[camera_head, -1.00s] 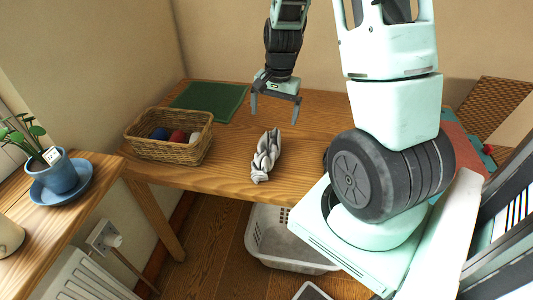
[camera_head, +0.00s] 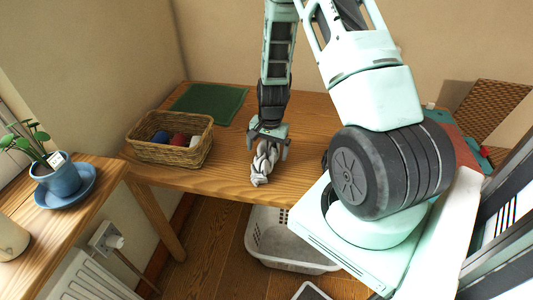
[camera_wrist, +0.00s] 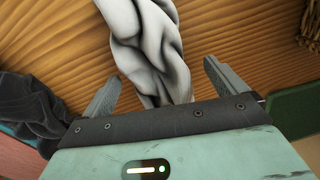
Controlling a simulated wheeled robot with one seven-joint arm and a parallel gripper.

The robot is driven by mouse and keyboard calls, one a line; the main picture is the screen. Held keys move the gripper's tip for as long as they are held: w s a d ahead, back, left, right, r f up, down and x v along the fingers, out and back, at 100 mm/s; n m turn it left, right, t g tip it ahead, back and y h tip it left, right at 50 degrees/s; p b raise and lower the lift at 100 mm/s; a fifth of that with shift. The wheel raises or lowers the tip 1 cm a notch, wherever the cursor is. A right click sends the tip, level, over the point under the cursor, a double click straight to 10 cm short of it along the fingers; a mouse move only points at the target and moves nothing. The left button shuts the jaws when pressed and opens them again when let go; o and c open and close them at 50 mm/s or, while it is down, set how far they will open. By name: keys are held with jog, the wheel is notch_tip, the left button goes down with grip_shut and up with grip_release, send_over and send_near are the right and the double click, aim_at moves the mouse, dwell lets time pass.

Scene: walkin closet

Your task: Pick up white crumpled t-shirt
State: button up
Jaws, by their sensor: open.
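The white crumpled t-shirt (camera_head: 262,165) lies bunched in a long narrow heap near the front edge of the wooden table (camera_head: 215,180). My gripper (camera_head: 267,149) is right at the t-shirt's far end and hides part of it in the head view. In the wrist view the t-shirt (camera_wrist: 148,45) runs between the two open fingers (camera_wrist: 165,80), with bare wood showing on both sides of it. The gripper is open and not closed on the cloth. I cannot tell whether the fingers touch the tabletop.
A wicker basket (camera_head: 135,150) with several coloured balls stands left of the t-shirt. A green mat (camera_head: 208,103) lies behind it. A white laundry basket (camera_head: 262,240) stands on the floor under the table edge. A blue plant pot (camera_head: 60,178) stands at far left.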

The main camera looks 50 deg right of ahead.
jog(key=shift+w+f, duration=0.1)
jog(key=shift+f, duration=0.9)
jog(key=c, duration=1.1)
jog(key=shift+c, duration=0.2)
jog(key=shift+r, duration=0.1)
